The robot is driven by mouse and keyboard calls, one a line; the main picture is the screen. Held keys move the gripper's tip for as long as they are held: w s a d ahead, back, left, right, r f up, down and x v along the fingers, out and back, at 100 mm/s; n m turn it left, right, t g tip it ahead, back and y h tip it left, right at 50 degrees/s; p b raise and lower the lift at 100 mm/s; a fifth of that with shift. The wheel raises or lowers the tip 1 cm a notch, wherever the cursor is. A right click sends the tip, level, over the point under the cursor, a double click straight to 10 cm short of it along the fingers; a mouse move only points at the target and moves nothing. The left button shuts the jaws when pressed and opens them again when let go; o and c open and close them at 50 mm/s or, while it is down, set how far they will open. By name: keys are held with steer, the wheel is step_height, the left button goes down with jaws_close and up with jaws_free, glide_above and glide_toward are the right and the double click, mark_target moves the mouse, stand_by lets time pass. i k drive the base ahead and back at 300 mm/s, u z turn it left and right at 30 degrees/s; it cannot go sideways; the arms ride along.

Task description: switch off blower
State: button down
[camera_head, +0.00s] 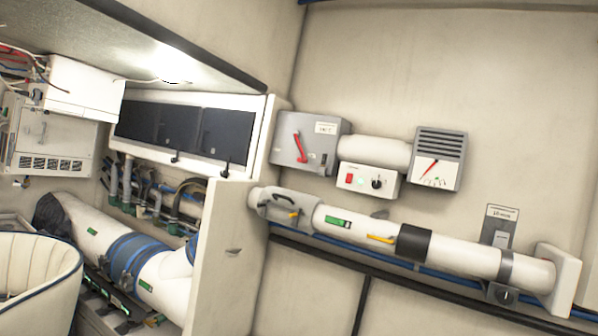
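On the back wall, a small white control box (368,180) has a red rocker switch (350,178) and a black round knob (377,182). It sits just below a short white cylinder (375,152). A grey box with a red lever (300,146) is at the cylinder's left, and a louvred unit with a red-needle dial (437,160) at its right. Lower right, a grey switch plate (497,233) carries a label too small to read. I cannot tell which control belongs to the blower, nor any switch's position. My gripper is not in view.
A long white pipe (460,255) with a black band runs along the wall below the boxes. A pale partition (225,260) juts out left of it. A cream seat (38,275) and a blue-banded duct (130,255) fill the lower left.

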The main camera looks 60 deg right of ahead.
mark_target(349, 178)
steer(key=z, duration=0.25)
steer(key=i, duration=1.2)
steer(key=z, duration=1.1)
steer(key=i, duration=0.55)
steer(key=z, duration=0.25)
steer(key=k, duration=0.95)
steer(key=z, duration=0.2)
steer(key=i, duration=0.95)
steer(key=u, duration=0.1)
